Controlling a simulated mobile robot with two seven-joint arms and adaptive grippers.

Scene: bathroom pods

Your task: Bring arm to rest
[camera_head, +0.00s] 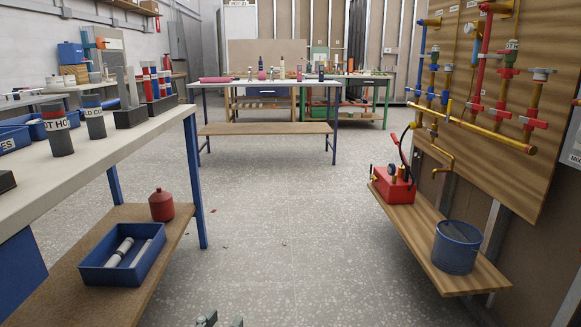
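Only the fingertips of my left gripper (222,321) show, at the bottom edge of the head view, left of centre. The two tips stand apart with floor visible between them, and I see nothing held there. The rest of that gripper and its arm are below the picture. My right gripper is not in view.
A workbench (150,128) stands at left, its lower shelf holding a blue bin (124,256) and red container (161,205). At right, a wooden shelf (420,235) carries a red pump (393,185) and blue bucket (457,246).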

